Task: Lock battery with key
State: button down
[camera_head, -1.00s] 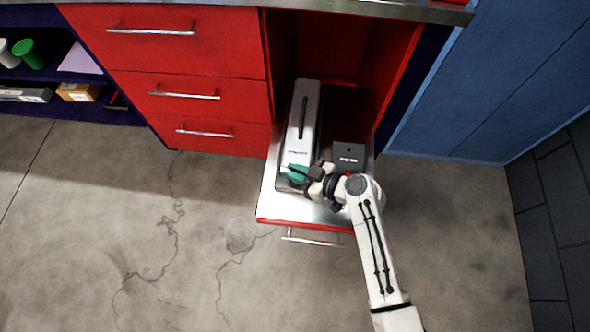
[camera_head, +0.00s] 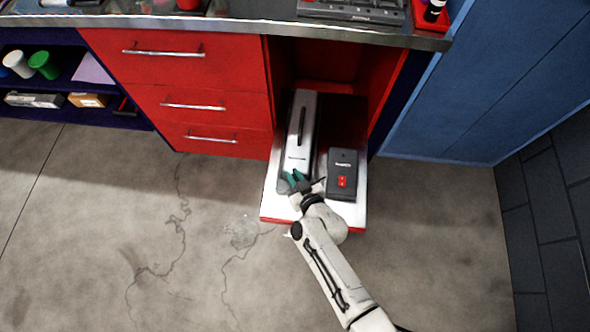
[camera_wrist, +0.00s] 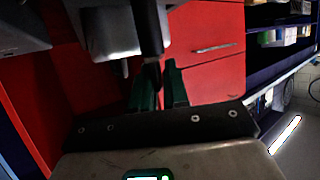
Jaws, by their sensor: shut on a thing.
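The long silver-grey battery (camera_head: 297,135), with a dark strip along its top, lies in the pulled-out tray (camera_head: 356,208). My gripper (camera_head: 292,180) has green fingertips and is at the battery's near end, close against it in the picture. In the wrist view my gripper's fingers (camera_wrist: 160,88) are close together, with a dark piece between or just behind them. The key cannot be made out clearly; the fingers hide most of what they hold. A grey body (camera_wrist: 110,32), likely the battery, shows just beyond the fingers.
A dark box with a red switch (camera_head: 342,173) stands in the tray right of the battery. Red drawers (camera_head: 190,105) are to the left and a blue cabinet (camera_head: 470,90) to the right. The bench top overhangs behind. The floor in front is clear.

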jog(key=shift+s+a+r+h+p, duration=0.15)
jog(key=shift+s+r+h+p, duration=0.2)
jog(key=shift+p, duration=0.85)
jog(key=shift+w+f+m+t+h+p, duration=0.1)
jog(key=shift+m+t+h+p, duration=0.15)
jog(key=shift+m+h+p, duration=0.25)
jog(key=shift+w+f+m+t+h+p, duration=0.1)
jog(key=shift+m+t+h+p, duration=0.2)
jog(key=shift+m, duration=0.2)
jog(key=shift+f+m+t+h, duration=0.1)
jog(key=shift+m+t+h, duration=0.25)
jog(key=shift+m+h, duration=1.75)
jog(key=shift+h, duration=0.35)
jog(key=shift+d, duration=0.2)
jog(key=c, duration=1.3)
grip_release()
jog(key=shift+s, duration=0.15)
